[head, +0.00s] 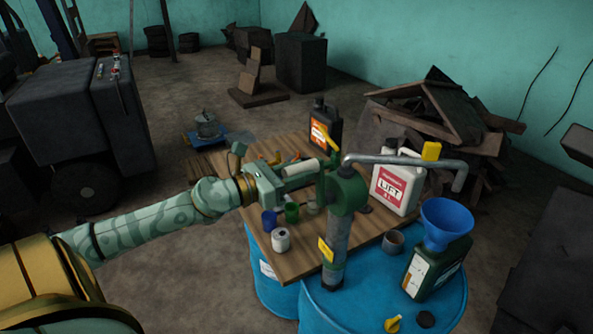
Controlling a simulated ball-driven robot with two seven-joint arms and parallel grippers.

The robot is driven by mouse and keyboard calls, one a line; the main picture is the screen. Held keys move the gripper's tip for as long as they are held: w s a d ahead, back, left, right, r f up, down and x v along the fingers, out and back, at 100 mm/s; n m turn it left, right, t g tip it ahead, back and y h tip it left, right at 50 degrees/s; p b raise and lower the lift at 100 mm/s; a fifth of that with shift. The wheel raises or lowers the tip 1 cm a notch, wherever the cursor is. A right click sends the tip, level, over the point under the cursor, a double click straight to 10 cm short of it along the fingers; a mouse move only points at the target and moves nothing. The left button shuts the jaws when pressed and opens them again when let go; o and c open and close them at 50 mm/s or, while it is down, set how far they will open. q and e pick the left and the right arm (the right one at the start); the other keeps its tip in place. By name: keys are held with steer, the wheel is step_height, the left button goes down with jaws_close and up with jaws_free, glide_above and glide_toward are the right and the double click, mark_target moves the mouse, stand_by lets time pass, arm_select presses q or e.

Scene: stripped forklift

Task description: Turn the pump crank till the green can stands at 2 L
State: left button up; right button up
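The green pump (345,195) stands upright on a blue drum (385,300), with a yellow tag on its column. Its grey spout (405,161) reaches right and bends down near the blue funnel (447,222). The funnel sits in the green can (437,267), which stands on the drum. The can's level cannot be read. A pale cylinder (301,169), seemingly the crank's grip, lies left of the pump head. My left gripper (303,177) is at this grip; whether its fingers are closed around it is unclear. My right gripper is not in view.
A wooden board (275,250) left of the pump bears blue and green cups, a white roll, a white LIFT jug (397,187) and a dark orange-labelled jug (324,130). A grey cup (393,241) stands near the can. A yellow piece lies at the drum's front.

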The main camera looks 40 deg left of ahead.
arm_select(q)
steer(key=shift+o, duration=1.2)
steer(key=shift+s+a+f+b, duration=0.1)
steer(key=shift+s+a+b, duration=0.15)
steer(key=shift+s, duration=0.25)
steer(key=b+v, duration=0.4)
steer(key=v, duration=1.1)
steer(key=shift+s, duration=0.2)
